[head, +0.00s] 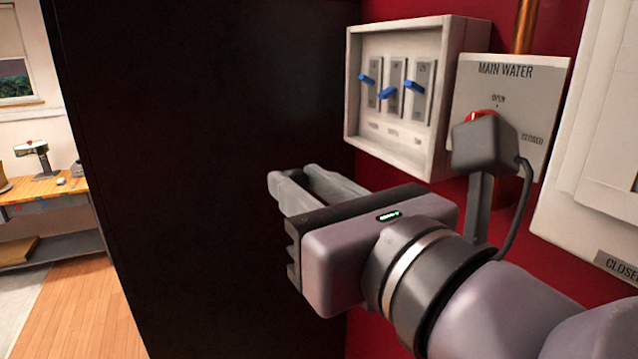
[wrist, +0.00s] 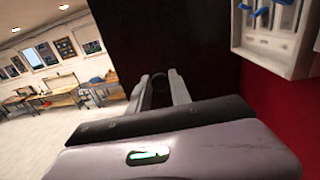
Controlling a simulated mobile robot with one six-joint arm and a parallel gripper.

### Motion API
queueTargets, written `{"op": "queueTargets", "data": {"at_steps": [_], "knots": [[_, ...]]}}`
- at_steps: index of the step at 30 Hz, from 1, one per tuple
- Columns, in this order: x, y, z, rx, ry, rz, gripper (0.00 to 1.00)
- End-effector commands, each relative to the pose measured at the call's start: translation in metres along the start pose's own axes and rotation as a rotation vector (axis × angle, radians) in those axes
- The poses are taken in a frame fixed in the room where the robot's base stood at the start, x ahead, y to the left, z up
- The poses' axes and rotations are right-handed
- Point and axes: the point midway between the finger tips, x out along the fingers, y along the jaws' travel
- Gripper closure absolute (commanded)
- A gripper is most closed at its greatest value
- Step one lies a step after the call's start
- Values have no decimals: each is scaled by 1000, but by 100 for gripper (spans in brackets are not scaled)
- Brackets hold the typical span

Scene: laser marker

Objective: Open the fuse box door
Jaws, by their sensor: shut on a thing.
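My gripper (head: 293,175) is in front of a tall dark panel (head: 200,120), its fingers pointing left and away from me in the head view. In the wrist view the fingers (wrist: 159,78) have a small dark thing (wrist: 159,95) between them, too dark to make out. A white box (head: 350,100) with three blue switches (head: 387,92) hangs on the red wall, its front uncovered. It also shows at the upper right of the wrist view (wrist: 262,45). No door can be told apart on it. I cannot tell whether this is the fuse box.
A MAIN WATER plate (head: 548,85) with a red knob (head: 480,116) is right of the switch box, partly behind my wrist. A white panel (head: 565,205) stands at the right edge. A workbench (head: 50,197) and open floor (head: 90,300) lie far left.

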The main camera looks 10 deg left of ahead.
Motion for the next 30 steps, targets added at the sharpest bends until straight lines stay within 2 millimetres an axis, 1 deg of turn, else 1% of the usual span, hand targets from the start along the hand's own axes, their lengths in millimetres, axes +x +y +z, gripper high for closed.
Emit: {"op": "queueTargets", "data": {"at_steps": [13,14,16,17,26,29,30], "knots": [[-1,-1,1,0,-1,4,100],[-1,-1,1,0,-1,4,69],[-1,-1,0,0,0,4,56],[-1,-1,0,0,0,4,54],[-3,-1,1,-1,0,4,54],[-16,-2,4,-2,-3,1,54],[-25,-2,6,-2,-3,1,54]]}}
